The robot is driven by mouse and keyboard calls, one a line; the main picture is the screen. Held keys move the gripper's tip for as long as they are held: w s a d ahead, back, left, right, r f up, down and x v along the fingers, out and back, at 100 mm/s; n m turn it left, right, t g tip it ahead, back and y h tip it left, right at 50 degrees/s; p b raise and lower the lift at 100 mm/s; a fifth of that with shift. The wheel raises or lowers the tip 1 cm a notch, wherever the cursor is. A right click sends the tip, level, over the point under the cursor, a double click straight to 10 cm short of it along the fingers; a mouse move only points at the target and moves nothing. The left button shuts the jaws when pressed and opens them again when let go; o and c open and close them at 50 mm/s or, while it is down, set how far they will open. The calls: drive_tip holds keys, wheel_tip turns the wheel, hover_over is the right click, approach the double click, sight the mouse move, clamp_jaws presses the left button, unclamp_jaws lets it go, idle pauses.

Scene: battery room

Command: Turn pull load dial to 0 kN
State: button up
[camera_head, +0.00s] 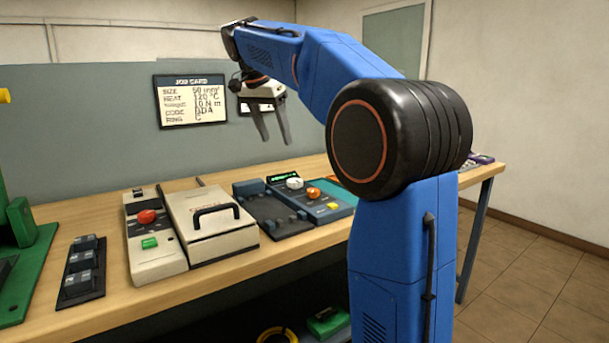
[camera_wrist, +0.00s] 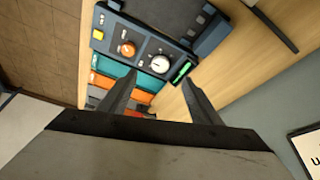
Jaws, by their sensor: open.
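A dark blue-grey control panel (camera_head: 340,203) lies on the bench. It carries a white dial (camera_head: 294,183) beside a lit green display (camera_head: 284,177), and an orange dial (camera_head: 313,193). The labels are too small to read, so I cannot tell by name which one is the pull load dial. The wrist view also shows the white dial (camera_wrist: 160,64), the orange dial (camera_wrist: 128,48) and the display (camera_wrist: 181,72). My gripper (camera_head: 275,141) is open and empty, pointing down above the bench and apart from the panel. In the wrist view its fingers (camera_wrist: 160,78) spread below the white dial.
A yellow button (camera_wrist: 97,34) is on the panel's end. A dark cradle (camera_head: 270,212), a cream box with a black handle (camera_head: 210,225) and a unit with a red knob (camera_head: 155,245) stand to the left. A job card (camera_head: 190,101) hangs behind. Teal and orange things (camera_wrist: 112,80) lie beyond the panel.

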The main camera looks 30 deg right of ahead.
drive_tip(key=w+d, duration=0.2)
drive_tip(key=m, duration=0.1)
approach(295, 180)
drive_tip(key=x, duration=0.8)
drive_tip(key=c, duration=1)
